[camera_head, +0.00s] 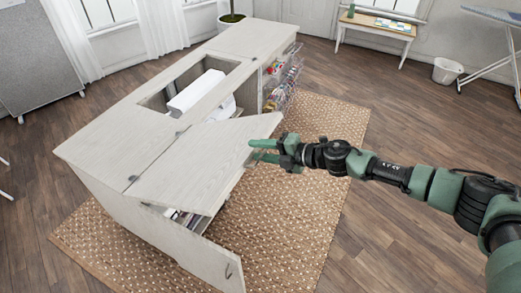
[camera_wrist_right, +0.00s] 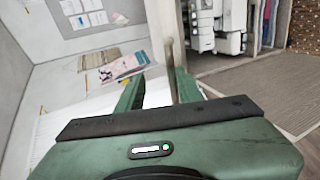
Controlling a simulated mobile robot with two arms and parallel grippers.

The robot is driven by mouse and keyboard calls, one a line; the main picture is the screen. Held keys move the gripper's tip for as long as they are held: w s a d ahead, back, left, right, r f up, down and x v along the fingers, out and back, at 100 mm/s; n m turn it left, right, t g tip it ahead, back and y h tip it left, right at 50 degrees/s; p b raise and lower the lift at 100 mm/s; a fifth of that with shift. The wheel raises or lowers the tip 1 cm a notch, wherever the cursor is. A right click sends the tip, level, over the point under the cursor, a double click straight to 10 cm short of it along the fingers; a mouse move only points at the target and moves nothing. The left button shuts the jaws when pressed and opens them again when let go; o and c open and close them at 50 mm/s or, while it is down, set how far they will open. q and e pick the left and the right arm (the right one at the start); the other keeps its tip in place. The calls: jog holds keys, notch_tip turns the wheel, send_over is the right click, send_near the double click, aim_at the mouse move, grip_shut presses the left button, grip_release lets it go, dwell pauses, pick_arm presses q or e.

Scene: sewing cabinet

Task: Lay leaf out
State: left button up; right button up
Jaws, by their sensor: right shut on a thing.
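The leaf (camera_head: 200,155) is a pale wood panel along the near side of the sewing cabinet (camera_head: 110,135). It meets the cabinet top along a hinged edge and sits at an angle to it, with its outer corner toward my right arm. My right gripper (camera_head: 254,150) is at the leaf's outer edge near that corner, shut on it. In the right wrist view, a pale panel edge (camera_wrist_right: 163,55) stands between the two green fingers (camera_wrist_right: 158,88). The part within the grip is largely hidden. My left gripper is out of view.
A white sewing machine (camera_head: 195,93) sits in the cabinet's opening. A cabinet door (camera_head: 212,262) hangs open below the leaf. Racks of supplies (camera_head: 282,80) fill the cabinet's far end. The woven rug (camera_head: 300,205) is clear beside the leaf.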

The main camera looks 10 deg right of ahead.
jog(key=b+v, duration=0.1)
jog(key=v, duration=0.6)
jog(key=shift+s+d, duration=0.15)
jog(key=shift+d, duration=0.1)
jog(key=shift+s+r, duration=0.1)
